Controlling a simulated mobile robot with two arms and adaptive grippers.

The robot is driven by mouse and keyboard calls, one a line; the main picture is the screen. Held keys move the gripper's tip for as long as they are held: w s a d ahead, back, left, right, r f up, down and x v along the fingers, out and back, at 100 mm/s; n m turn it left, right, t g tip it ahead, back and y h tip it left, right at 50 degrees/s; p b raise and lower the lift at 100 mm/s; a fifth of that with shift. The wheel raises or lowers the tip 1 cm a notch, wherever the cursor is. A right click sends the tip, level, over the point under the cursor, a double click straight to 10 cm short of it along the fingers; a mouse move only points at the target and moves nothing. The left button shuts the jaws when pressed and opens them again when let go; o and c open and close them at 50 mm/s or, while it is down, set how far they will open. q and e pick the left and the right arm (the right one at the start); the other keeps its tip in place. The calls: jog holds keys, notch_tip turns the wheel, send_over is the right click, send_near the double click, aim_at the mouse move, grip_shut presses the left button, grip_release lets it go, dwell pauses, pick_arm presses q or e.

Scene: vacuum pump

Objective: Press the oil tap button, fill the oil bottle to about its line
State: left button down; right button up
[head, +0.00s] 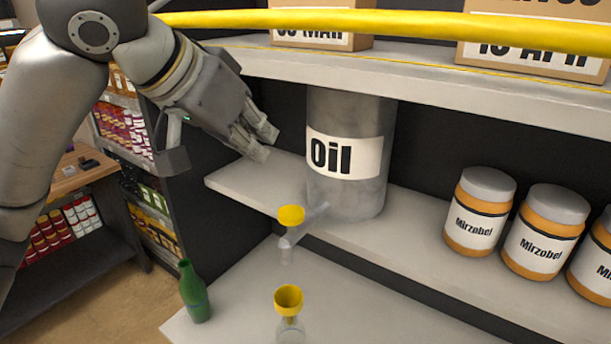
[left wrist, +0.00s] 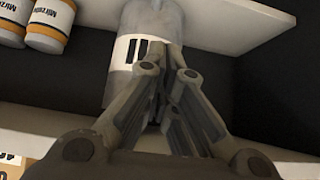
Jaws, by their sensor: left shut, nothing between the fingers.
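The grey oil tank (head: 350,205) with a white "Oil" label stands on a shelf; it also shows behind my fingers in the left wrist view (left wrist: 150,25). Its tap (head: 287,249) juts out at the front, with a yellow button (head: 291,215) on top. Below the tap, a clear bottle (head: 290,331) with a yellow funnel (head: 288,297) stands on the lower surface. The frame's bottom edge cuts the bottle off, and its line and oil level cannot be made out. My left gripper (head: 263,144) is shut and empty, above and left of the button, apart from it. My right gripper is out of view.
A green bottle (head: 194,293) stands at the lower surface's left edge. Several Mirzobel jars (head: 479,212) stand right of the tank. A shelf with boxes (head: 535,45) and a yellow bar (head: 400,24) cross above. Shelves of goods (head: 125,130) are at left.

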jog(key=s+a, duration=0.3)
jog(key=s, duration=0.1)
pick_arm(q)
jog(key=b, duration=0.3)
send_over(285, 208)
jog(key=s, duration=0.1)
jog(key=f, duration=0.5)
jog(key=shift+s+a+f, duration=0.2)
jog(key=shift+a, duration=0.2)
jog(key=b+x, duration=0.3)
jog(key=shift+f, duration=0.55)
jog(key=shift+s+a+f+b, duration=0.15)
jog(key=shift+f+b, duration=0.65)
jog(key=shift+f, duration=0.15)
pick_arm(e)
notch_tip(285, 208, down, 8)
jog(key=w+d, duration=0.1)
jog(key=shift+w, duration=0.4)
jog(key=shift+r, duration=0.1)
